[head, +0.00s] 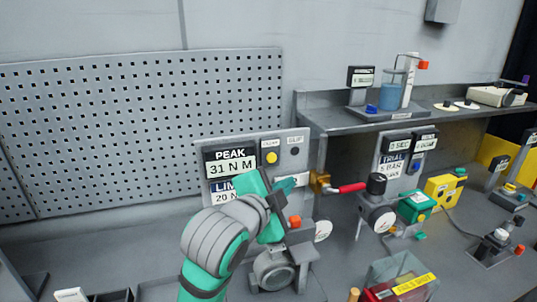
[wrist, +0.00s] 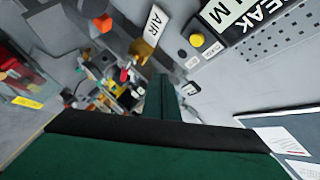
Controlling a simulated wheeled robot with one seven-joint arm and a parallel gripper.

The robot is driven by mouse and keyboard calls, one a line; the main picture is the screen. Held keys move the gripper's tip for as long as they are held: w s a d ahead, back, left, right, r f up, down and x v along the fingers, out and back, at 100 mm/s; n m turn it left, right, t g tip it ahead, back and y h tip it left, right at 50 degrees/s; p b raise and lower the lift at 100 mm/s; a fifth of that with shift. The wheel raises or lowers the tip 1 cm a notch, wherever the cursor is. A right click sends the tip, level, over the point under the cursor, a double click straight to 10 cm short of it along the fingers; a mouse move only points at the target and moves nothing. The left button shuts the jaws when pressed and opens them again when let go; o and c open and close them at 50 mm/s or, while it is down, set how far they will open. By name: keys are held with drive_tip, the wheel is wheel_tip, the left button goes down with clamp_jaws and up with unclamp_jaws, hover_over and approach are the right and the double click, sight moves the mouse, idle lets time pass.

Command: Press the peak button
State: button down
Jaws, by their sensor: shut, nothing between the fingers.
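A grey panel (head: 252,140) carries a PEAK display (head: 230,163) reading 31 N M, with a LIMIT display partly hidden below it by my arm. A round yellow button (head: 270,157) sits right of the PEAK display, under a small label too blurred to read surely. A small dark round fitting (head: 294,151) is right of it. My green gripper (head: 291,184) is shut and empty, below the yellow button in the head view. In the wrist view the yellow button (wrist: 197,40) and PEAK display (wrist: 237,14) lie above and right of the gripper tip (wrist: 161,80), apart from it.
A brass valve with a red lever (head: 347,188) stands just right of the panel. A TRIAL display unit (head: 392,165), green box (head: 415,206) and yellow box (head: 444,188) are further right. A clear box with a red base (head: 400,275) is in front. A perforated board (head: 130,125) stands behind left.

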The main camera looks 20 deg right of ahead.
sight(271, 163)
drive_tip(key=shift+w, duration=0.15)
drive_tip(key=shift+w+a, duration=0.15)
drive_tip(key=shift+w, duration=4.1)
drive_tip(key=shift+w, duration=0.2)
drive_tip(key=shift+w, duration=0.3)
drive_tip(key=shift+w, duration=0.55)
drive_tip(key=shift+s, duration=1)
